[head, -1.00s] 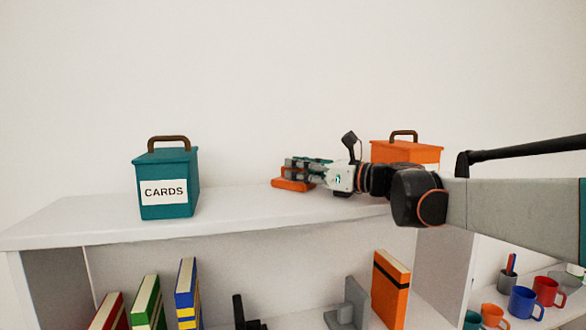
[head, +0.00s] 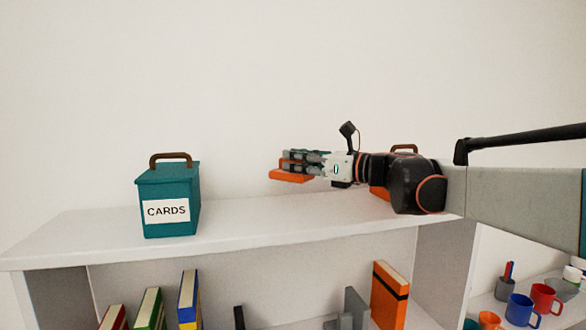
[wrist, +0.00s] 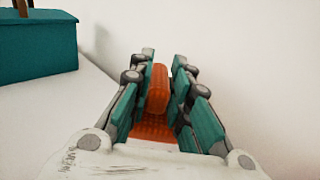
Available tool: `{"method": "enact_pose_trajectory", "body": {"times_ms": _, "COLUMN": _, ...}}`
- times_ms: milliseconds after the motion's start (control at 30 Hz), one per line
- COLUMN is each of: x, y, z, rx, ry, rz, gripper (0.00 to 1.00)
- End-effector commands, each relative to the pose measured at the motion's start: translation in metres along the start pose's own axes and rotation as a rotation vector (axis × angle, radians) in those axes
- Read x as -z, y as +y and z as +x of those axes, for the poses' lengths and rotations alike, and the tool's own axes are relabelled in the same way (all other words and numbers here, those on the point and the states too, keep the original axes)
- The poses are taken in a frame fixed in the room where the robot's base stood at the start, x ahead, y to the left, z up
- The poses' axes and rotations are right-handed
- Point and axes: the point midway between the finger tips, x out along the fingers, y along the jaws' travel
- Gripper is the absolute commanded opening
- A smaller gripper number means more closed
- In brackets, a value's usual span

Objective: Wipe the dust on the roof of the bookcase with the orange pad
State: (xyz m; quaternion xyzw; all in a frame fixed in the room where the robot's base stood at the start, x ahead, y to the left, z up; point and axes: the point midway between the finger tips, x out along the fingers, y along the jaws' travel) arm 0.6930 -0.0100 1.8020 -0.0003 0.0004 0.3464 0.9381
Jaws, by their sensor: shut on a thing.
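The orange pad (head: 291,177) is held in my gripper (head: 296,165), at the end of my arm coming in from the right. In the wrist view, the fingers (wrist: 158,95) are closed on the sides of the pad's raised grip (wrist: 158,90), with its wider base (wrist: 152,131) below. The pad appears raised above the white roof of the bookcase (head: 95,232), seen against the wall behind it. I cannot make out any dust on the roof.
A teal CARDS box (head: 168,200) with a brown handle stands on the roof's left part. An orange box (head: 379,193) on the right is mostly hidden by my arm. Books (head: 389,292) stand on the shelf below. Mugs (head: 521,310) are at lower right. The roof's middle looks clear.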

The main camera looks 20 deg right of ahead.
Motion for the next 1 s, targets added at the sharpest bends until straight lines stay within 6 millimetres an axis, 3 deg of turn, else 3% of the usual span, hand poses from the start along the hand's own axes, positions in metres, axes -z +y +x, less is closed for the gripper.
{"method": "enact_pose_trajectory", "body": {"times_ms": 400, "x": -0.006, "y": 0.002, "z": -0.001, "rx": 0.0, "ry": -0.001, "rz": 0.0, "gripper": 0.0}}
{"method": "enact_pose_trajectory", "body": {"times_ms": 767, "x": -0.034, "y": 0.002, "z": -0.001, "rx": 0.0, "ry": -0.001, "rz": 0.0, "gripper": 0.0}}
{"method": "enact_pose_trajectory", "body": {"times_ms": 1000, "x": -0.034, "y": 0.002, "z": -0.001, "rx": 0.0, "ry": -0.001, "rz": 0.0, "gripper": 0.0}}
